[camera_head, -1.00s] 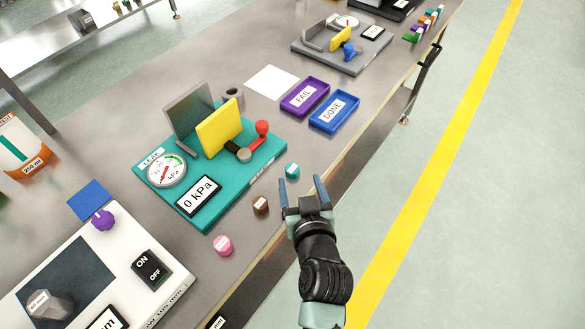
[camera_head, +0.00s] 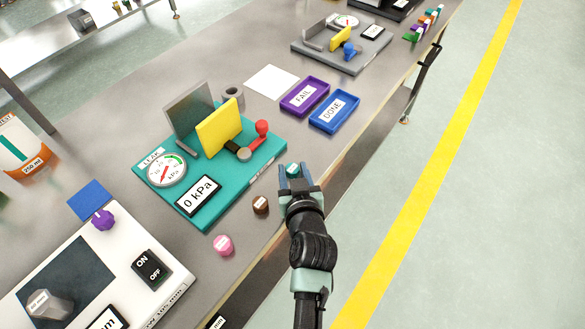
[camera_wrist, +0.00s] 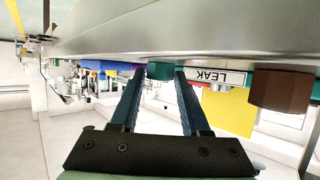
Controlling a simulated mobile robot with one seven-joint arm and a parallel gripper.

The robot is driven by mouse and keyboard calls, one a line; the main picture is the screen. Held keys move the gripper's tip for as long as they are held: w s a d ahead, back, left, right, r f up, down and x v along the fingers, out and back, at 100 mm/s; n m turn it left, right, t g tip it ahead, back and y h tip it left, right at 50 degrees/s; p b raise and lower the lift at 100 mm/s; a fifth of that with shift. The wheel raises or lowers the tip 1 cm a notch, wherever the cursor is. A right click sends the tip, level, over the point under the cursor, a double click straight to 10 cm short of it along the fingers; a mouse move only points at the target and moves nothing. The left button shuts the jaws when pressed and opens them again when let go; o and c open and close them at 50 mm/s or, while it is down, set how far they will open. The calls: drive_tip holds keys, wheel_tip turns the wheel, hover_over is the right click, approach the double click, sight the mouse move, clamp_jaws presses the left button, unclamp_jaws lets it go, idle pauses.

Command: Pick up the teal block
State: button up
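The teal block (camera_head: 293,168) is a small block with a white label on top, standing near the front edge of the grey table (camera_head: 335,150). My gripper (camera_head: 295,172) is open, low over the table edge, with its blue fingers at either side of the block. In the wrist view the teal block (camera_wrist: 160,71) shows between and just beyond the two fingertips (camera_wrist: 159,78). I cannot tell whether either finger touches it.
A brown block (camera_head: 261,205) and a pink block (camera_head: 223,245) stand to the lower left. The teal leak tester (camera_head: 215,212), with a yellow plate and red knob, is left of the gripper. The purple FAIL tray (camera_head: 284,101) and blue DONE tray (camera_head: 316,122) lie beyond.

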sight(293, 174)
clamp_jaws()
drive_tip(key=shift+r, duration=0.1)
wheel_tip(293, 174, up, 10)
drive_tip(key=p, duration=0.1)
drive_tip(key=shift+p, duration=0.35)
